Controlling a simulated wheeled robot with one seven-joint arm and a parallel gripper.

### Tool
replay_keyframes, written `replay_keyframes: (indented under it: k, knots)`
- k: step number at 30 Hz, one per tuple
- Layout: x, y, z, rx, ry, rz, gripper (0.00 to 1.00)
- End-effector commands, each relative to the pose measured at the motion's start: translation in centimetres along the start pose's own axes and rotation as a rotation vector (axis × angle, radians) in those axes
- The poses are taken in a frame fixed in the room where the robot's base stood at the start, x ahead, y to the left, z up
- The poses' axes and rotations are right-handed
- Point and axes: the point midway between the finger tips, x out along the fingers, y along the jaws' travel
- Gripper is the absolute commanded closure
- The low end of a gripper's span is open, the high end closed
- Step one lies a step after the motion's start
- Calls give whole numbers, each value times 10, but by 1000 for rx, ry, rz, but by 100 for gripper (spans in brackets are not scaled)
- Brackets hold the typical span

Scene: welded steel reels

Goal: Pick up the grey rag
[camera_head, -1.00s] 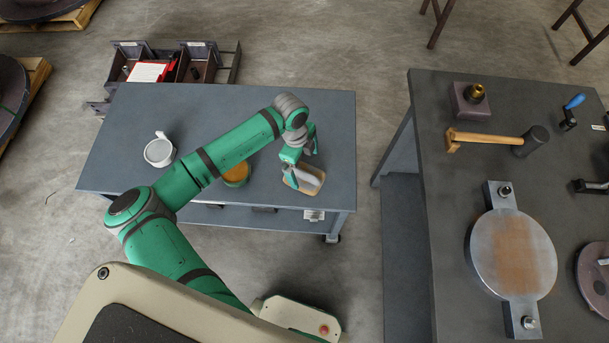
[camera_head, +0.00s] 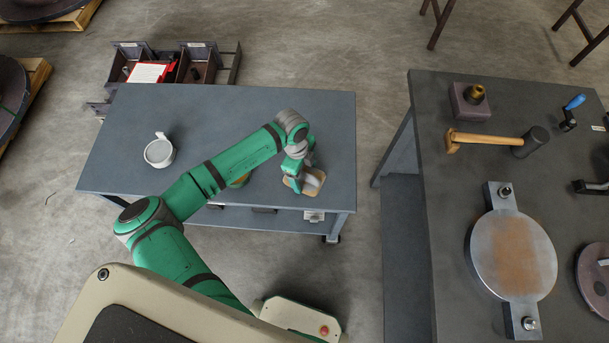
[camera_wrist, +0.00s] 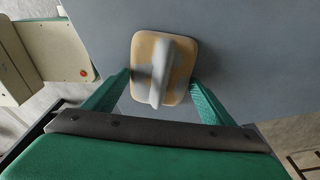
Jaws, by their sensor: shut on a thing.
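The grey rag (camera_head: 309,184) is bunched up on a small tan tray (camera_head: 318,175) at the right end of the small blue-grey table. In the wrist view the rag (camera_wrist: 165,72) stands as a narrow upright ridge over the middle of the tan tray (camera_wrist: 182,92). In the wrist view my gripper (camera_wrist: 161,76) has a green finger on each side of the rag. The tray still appears to rest on the table, and I cannot tell whether the rag touches it.
A white mug (camera_head: 159,153) stands on the table's left part. Open bins (camera_head: 195,64) stand behind the table. A dark workbench (camera_head: 440,220) with a mallet (camera_head: 490,140) stands at right, across a floor gap.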

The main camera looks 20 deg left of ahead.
Motion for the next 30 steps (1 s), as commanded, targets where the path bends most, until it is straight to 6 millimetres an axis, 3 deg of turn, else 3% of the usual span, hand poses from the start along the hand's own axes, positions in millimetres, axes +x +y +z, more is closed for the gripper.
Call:
replay_keyframes:
  k: [8,14,23,30]
  knots:
    - [-8,0,-1,0,-1,-1,48]
    - [-33,0,-4,2,-2,-2,48]
    - [-91,51,-34,2,-1,-3,48]
    - [-109,100,-58,2,0,-1,48]
